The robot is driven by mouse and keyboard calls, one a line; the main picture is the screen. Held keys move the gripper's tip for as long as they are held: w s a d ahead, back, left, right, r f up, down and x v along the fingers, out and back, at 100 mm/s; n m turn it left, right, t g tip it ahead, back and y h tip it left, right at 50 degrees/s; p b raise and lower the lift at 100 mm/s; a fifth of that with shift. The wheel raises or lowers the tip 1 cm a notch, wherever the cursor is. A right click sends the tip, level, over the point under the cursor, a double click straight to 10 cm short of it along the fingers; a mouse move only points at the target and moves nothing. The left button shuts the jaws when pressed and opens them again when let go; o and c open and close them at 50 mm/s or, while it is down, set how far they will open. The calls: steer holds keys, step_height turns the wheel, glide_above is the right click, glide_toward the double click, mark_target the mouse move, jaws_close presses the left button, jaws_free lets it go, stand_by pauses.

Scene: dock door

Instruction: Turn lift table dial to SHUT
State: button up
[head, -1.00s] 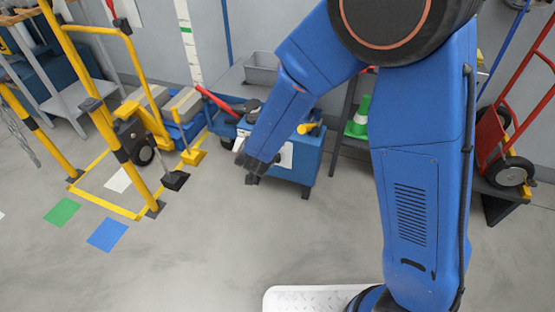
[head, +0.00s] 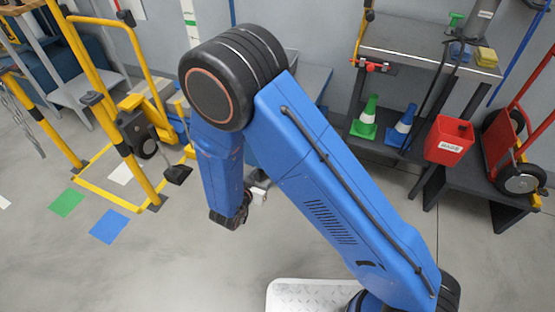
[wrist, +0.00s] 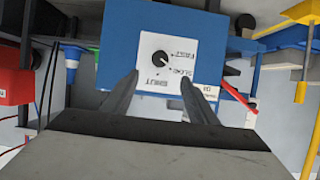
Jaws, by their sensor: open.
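The lift table dial (wrist: 160,57) is a round black knob on a white panel (wrist: 150,82) in the wrist view. The panel is on the front of a blue box (wrist: 117,40). The words FAST, SLOW and SHUT around the knob appear upside down. I cannot tell surely which word the knob points to. My gripper (wrist: 163,84) is open, its two fingers spread either side of the panel's lower part, with the knob beyond them and nothing between them. In the head view my arm hides the dial and most of the box.
A yellow frame (head: 116,140) stands at left. At right are a dark shelf (head: 420,45) with green (head: 366,120) and blue (head: 401,128) cones, a red bin (head: 449,140) and a red hand truck (head: 505,130).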

steer(key=x, duration=1.6)
steer(key=shift+s, duration=0.1)
steer(key=c, duration=1)
